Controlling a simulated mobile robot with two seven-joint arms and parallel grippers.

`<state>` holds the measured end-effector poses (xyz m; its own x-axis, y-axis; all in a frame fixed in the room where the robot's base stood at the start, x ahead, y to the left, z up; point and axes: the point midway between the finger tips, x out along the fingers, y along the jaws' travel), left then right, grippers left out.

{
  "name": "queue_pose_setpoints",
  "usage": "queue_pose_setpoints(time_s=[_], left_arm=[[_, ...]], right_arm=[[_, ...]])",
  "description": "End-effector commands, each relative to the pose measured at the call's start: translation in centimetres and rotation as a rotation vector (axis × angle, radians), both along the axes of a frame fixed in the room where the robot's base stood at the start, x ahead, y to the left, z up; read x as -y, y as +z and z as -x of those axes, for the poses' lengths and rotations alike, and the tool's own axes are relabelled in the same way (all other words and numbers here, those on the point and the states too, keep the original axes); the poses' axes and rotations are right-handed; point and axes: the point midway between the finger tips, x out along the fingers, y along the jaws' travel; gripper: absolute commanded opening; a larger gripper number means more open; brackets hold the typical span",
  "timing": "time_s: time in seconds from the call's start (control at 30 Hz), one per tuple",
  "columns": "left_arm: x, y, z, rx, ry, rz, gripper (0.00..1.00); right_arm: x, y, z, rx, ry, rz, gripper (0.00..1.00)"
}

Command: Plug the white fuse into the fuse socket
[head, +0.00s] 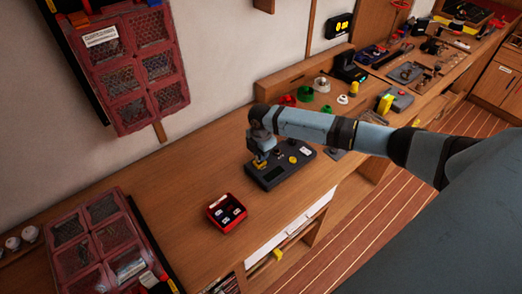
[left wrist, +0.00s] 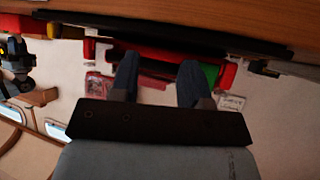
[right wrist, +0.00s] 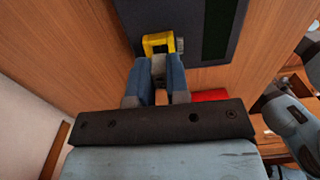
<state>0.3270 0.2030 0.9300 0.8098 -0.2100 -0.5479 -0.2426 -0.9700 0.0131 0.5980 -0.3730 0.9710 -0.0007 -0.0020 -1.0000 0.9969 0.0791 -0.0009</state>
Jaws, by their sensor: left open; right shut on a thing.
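My right gripper (right wrist: 157,88) is shut on a small pale piece (right wrist: 158,66), which looks like the white fuse. The piece meets or lies just before a yellow U-shaped bracket (right wrist: 157,40) on the dark box in the right wrist view; whether it sits inside the socket I cannot tell. In the head view, the gripper (head: 260,155) is over the left end of the dark box (head: 272,178), beside the yellow bracket (head: 260,165). My left gripper (left wrist: 158,75) is open and empty, away from the box, and is out of the head view.
A red tray (head: 212,213) with several small black-and-white pieces stands left of the box. The box also carries a yellow knob (head: 293,160) and a white part (head: 305,151). Green and white rings and other devices lie farther back.

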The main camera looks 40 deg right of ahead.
Motion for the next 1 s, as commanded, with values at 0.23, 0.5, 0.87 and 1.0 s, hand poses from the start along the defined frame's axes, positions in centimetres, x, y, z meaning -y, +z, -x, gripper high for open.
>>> queue_pose_setpoints(time_s=[0.23, 0.5, 0.87, 1.0], left_arm=[[-0.36, -0.13, 0.08, 0.000, -0.009, -0.012, 0.43], [-0.27, -0.20, 0.10, -0.002, -0.006, -0.009, 0.43], [0.11, 0.32, 0.04, -0.003, 0.004, 0.003, 0.43], [0.10, 0.46, 0.05, -0.003, 0.003, 0.002, 0.43]], right_arm=[[0.00, -0.12, -0.01, 0.000, 0.000, 0.000, 0.00], [0.01, -0.09, -0.02, 0.000, 0.000, 0.000, 0.00], [0.09, -0.03, -0.04, 0.000, 0.000, 0.000, 0.00], [0.12, -0.06, -0.05, 0.000, 0.000, 0.000, 0.00]])
